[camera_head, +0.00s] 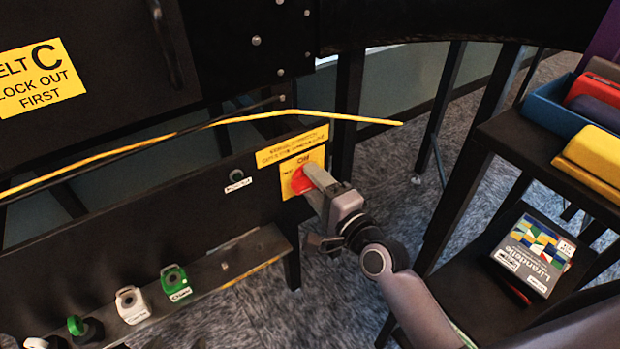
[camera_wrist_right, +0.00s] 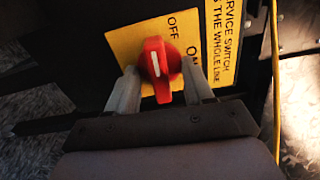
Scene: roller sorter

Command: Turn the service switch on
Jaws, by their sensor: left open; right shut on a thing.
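The service switch is a red rotary knob (camera_wrist_right: 160,72) with a white mark, on a yellow plate (camera_wrist_right: 124,45) lettered OFF and ON. In the right wrist view the mark points up, nearer OFF than ON. In the head view the red knob (camera_head: 300,181) sits on the dark beam, partly hidden by my gripper. My right gripper (camera_head: 314,184) is shut on the knob, one finger on each side, as the wrist view also shows. My left gripper is in neither view.
A yellow cable (camera_head: 330,116) crosses above the switch. A small labelled button (camera_head: 237,176) is left of it. A dark shelf at right holds a boxed item (camera_head: 535,250) and a blue bin (camera_head: 550,108).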

